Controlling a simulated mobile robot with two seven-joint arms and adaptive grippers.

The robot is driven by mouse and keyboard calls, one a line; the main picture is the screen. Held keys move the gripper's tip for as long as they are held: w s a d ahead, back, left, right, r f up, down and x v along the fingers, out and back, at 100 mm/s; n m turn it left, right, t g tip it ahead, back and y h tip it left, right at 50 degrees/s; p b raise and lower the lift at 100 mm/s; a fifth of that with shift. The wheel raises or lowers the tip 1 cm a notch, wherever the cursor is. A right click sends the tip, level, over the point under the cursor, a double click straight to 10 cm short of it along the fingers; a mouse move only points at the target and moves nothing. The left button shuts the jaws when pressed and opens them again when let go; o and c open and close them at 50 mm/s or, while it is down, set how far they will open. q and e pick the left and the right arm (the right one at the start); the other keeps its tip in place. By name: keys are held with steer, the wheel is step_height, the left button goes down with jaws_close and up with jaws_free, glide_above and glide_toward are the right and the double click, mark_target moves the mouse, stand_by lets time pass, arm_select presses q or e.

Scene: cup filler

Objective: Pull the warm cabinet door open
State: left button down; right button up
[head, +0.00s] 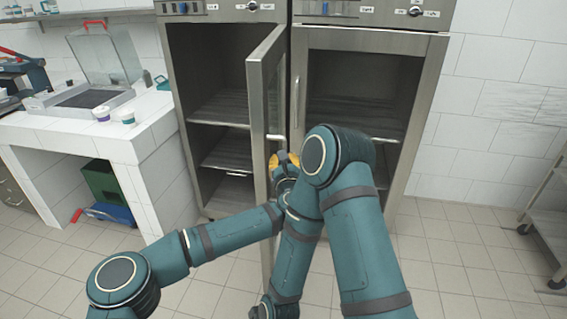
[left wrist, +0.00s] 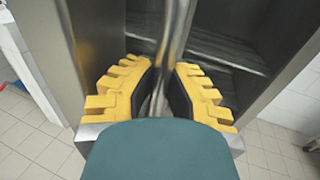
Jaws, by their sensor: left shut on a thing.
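The left steel cabinet (head: 226,12) has its glass-paned door (head: 257,100) standing well open, swung out toward me with its hinge side near the middle post. Bare shelves show inside. The head view does not show clearly which cabinet is the warm one. My left gripper (head: 284,160), with yellow fingers, is at the lower part of this door's handle (head: 281,138). In the left wrist view the upright handle bar (left wrist: 175,45) runs between the fingers of the left gripper (left wrist: 167,90), which is shut on it. My right gripper is out of view.
The right cabinet (head: 375,38) stands beside it with its glass door shut. A white tiled counter (head: 100,140) with a clear-lidded box and small tubs is at the left. A metal rack (head: 552,215) stands far right. Tiled floor is free at the right.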

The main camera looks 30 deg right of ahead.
arm_select(q)
steer(key=shift+s+d, duration=0.25)
steer(key=shift+d, duration=0.15)
steer(key=c, duration=0.9)
jaws_free()
steer(key=shift+c, duration=0.2)
steer(key=shift+a, duration=0.2)
